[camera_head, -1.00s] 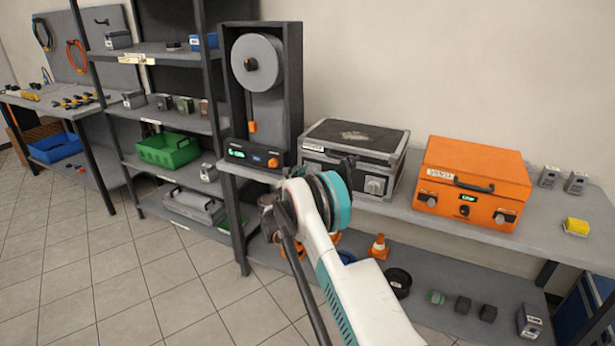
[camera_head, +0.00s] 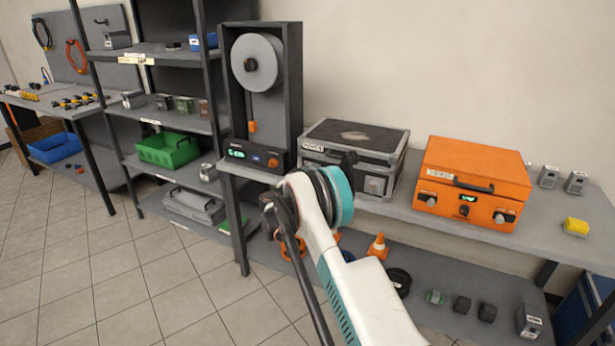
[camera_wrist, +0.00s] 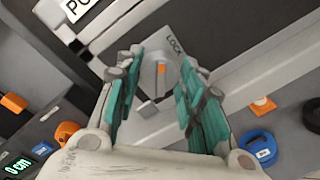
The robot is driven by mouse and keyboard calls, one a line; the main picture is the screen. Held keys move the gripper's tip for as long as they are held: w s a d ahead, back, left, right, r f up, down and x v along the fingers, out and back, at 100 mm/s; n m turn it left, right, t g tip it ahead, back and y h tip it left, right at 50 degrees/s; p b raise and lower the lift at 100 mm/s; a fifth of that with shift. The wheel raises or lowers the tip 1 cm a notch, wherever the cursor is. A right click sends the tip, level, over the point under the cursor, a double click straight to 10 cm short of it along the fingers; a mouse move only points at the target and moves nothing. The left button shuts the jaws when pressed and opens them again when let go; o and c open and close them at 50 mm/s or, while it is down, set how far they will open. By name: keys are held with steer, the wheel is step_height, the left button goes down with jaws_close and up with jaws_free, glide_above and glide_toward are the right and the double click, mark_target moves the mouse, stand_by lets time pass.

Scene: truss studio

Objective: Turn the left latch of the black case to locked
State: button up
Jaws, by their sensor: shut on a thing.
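The black case (camera_head: 352,133) with a grey metal frame stands on the bench, lid down. Its right latch (camera_head: 376,186) shows on the front; the left latch is hidden behind my arm in the head view. In the wrist view the left latch (camera_wrist: 161,80) is a grey knob with an orange mark, on a light plate under the word LOCK. My gripper (camera_wrist: 160,66) has its teal-padded fingers on both sides of this knob and is shut on it. The orange mark points roughly up in that view, close to the LOCK lettering.
An orange case (camera_head: 470,185) stands to the right, and a spool machine (camera_head: 262,95) with a display to the left. A yellow block (camera_head: 576,227) lies at the bench's right end. Below, a lower shelf holds a traffic cone (camera_head: 378,247) and dark rolls.

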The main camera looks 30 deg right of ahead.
steer(key=m, duration=0.9)
steer(key=shift+s+f+m+t+y, duration=0.1)
steer(key=shift+m+t+y, duration=0.3)
steer(key=shift+d, duration=0.1)
stand_by(0.3)
steer(key=o, duration=1.1)
steer(key=shift+c, duration=0.2)
steer(key=v, duration=1.2)
